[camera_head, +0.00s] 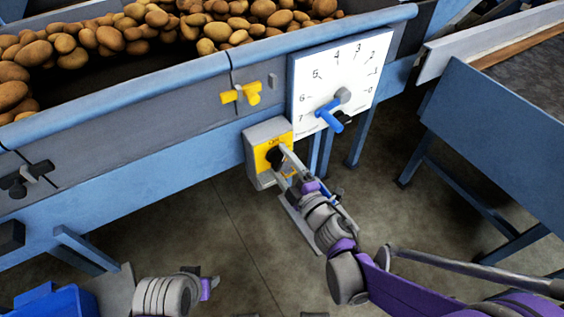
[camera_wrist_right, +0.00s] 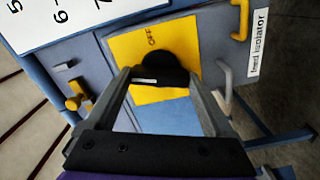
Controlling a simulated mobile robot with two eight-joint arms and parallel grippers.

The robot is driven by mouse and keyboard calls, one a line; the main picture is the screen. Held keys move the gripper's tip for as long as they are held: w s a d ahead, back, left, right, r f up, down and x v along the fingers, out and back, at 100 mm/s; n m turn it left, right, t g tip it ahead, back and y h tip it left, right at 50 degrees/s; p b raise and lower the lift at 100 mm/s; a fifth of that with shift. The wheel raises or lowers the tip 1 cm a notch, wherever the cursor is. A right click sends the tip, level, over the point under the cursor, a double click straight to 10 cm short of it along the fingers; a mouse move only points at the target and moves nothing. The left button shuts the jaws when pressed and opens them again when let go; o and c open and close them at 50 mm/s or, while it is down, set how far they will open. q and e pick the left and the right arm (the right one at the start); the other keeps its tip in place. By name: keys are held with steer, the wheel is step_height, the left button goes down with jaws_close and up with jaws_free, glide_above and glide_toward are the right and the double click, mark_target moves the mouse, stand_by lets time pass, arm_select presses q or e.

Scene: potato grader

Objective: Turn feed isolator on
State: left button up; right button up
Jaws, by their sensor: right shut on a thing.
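The feed isolator is a grey box with a yellow plate (camera_head: 261,157) and a black rotary knob (camera_head: 274,157), mounted under the hopper's side. In the wrist view its yellow plate (camera_wrist_right: 185,45) carries the word OFF, beside the black knob (camera_wrist_right: 165,66). A white mark shows on the knob's near edge. A label reading "feed isolator" (camera_wrist_right: 258,42) is at the right. My right gripper (camera_head: 281,160) is shut on the knob, with one finger on each side. Part of my left arm shows at the bottom of the head view; whether its gripper (camera_head: 210,284) is open is unclear.
A white dial panel (camera_head: 358,62) with a blue-and-grey pointer is just above right. A blue table (camera_head: 500,140) stands at the right. The floor (camera_head: 170,230) between is clear.

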steer(key=shift+n, duration=1.9)
steer(key=shift+f, duration=0.1)
steer(key=o, duration=1.1)
steer(key=shift+s, duration=0.15)
steer(key=p+v, duration=0.1)
steer(key=v, duration=0.9)
steer(key=shift+s+d, duration=0.2)
steer(key=shift+s, duration=0.05)
